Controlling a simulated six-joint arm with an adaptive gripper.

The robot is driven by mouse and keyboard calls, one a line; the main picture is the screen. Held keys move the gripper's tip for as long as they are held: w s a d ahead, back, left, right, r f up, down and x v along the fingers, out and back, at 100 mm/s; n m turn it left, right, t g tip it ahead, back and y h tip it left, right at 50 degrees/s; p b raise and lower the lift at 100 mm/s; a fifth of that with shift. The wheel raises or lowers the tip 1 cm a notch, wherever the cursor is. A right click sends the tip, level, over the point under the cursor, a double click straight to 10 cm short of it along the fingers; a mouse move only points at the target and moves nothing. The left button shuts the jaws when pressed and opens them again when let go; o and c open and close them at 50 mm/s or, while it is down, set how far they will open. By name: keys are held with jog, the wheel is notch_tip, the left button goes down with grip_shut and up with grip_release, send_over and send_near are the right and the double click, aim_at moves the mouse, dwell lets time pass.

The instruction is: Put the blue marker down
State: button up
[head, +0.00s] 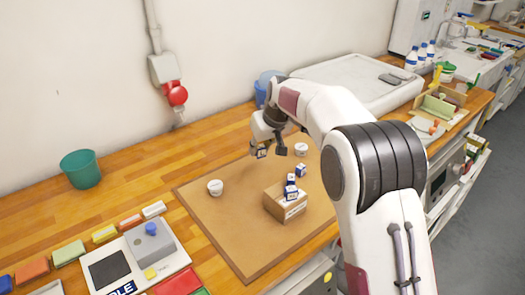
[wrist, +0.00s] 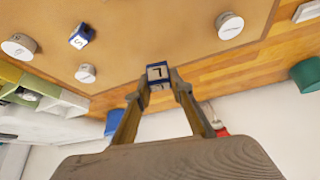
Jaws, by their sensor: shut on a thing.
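The blue marker (wrist: 157,72) is a small blue cube with a pale face bearing a dark letter, in the wrist view. My gripper (wrist: 158,90) is shut on it, one finger at each side. In the head view, my gripper (head: 270,149) is over the far part of the brown mat (head: 235,228), with the marker (head: 262,153) at its lower end. I cannot tell how far the marker is above the mat. A similar blue cube (head: 300,170) sits on the mat and also shows in the wrist view (wrist: 83,36).
A cardboard box (head: 285,207) with blue-and-white cubes stands right of the mat's middle. White tubs stand on the mat at left (head: 215,187) and behind (head: 301,149). A green cup (head: 81,169) is far left, a blue container (head: 267,85) behind. The mat's front left is clear.

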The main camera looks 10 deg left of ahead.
jog(key=shift+w+d+r, duration=0.1)
jog(key=shift+r, duration=0.3)
jog(key=s+d+r+m+h, duration=0.1)
jog(key=s+d+r+m, duration=0.1)
jog(key=s+d+r, duration=0.6)
notch_tip(320, 180, up, 2)
jog(key=shift+s+r+t, duration=0.1)
jog(key=shift+s+t, duration=0.2)
jog(key=shift+s, duration=0.4)
jog(key=shift+f, duration=0.2)
notch_tip(320, 180, down, 6)
dwell(0.3)
jog(key=shift+f, duration=1.85)
